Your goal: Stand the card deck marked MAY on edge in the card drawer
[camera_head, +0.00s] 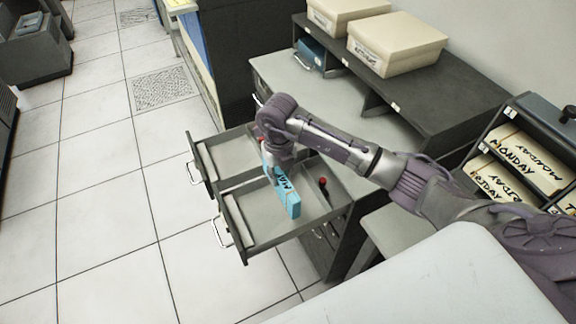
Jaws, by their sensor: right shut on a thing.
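The blue card deck marked MAY (289,196) is in the middle of the view, on edge, its lettering on the upper part. My right gripper (279,165) is above its far end and shut on it; the fingertips are partly hidden by the wrist. The deck is over or inside the open front card drawer (240,229); I cannot tell whether it touches the drawer floor. My left gripper does not show.
A second open drawer (203,162) lies just behind. A red-topped item (323,184) is in the drawer area to the right. Cream boxes (397,42) stand on the desk's raised shelf (440,92). A rack with weekday-labelled decks (514,158) is at right.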

